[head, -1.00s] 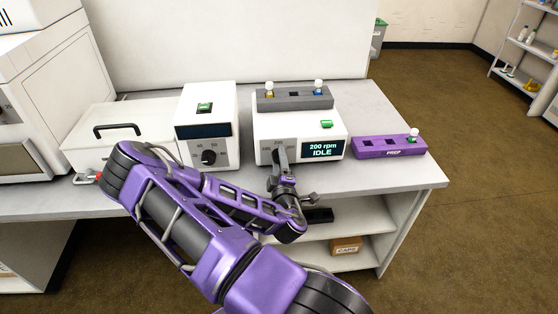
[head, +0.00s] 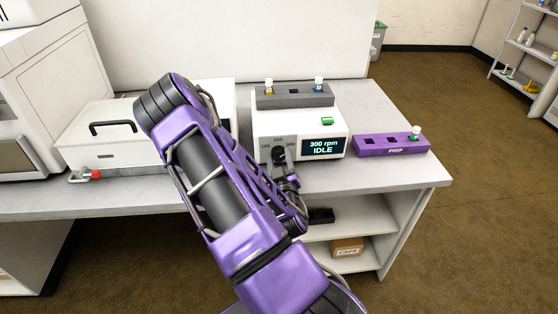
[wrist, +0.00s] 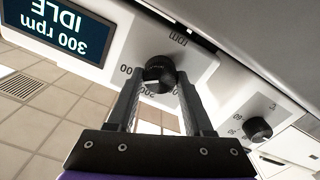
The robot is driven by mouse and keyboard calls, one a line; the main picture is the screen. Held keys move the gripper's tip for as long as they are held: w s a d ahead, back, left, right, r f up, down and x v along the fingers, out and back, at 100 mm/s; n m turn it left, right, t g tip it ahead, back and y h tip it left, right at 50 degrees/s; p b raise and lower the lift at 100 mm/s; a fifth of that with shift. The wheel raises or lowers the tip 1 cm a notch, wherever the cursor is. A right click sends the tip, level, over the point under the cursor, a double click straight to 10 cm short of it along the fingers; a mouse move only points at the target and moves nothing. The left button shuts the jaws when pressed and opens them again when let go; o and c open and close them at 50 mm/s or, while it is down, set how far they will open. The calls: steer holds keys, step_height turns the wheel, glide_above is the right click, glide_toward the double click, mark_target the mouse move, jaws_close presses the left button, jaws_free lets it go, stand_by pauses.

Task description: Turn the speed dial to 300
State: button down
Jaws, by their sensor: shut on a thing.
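The speed dial (head: 278,154) is a black round knob on the front of the white shaker unit (head: 262,127). The unit's screen (head: 322,147) reads 300 rpm, IDLE. In the wrist view, which is upside down, the dial (wrist: 160,72) sits between the tips of my two fingers, and the screen (wrist: 52,35) again shows 300 rpm. My gripper (wrist: 160,88) is shut on the dial. Part of the dial's printed scale is hidden by the fingers. In the head view my gripper (head: 281,168) is at the dial from below and in front.
A grey rack (head: 294,97) with two capped vials sits on the unit. A purple PREP rack (head: 390,146) is to its right. A neighbouring unit with a black knob (wrist: 258,128) is mostly behind my arm. A white lidded box (head: 110,135) stands at left. The bench's front right is clear.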

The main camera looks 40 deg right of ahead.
steer(key=shift+r+m, duration=0.15)
steer(key=shift+m, duration=0.35)
steer(key=shift+c, duration=1.5)
jaws_free()
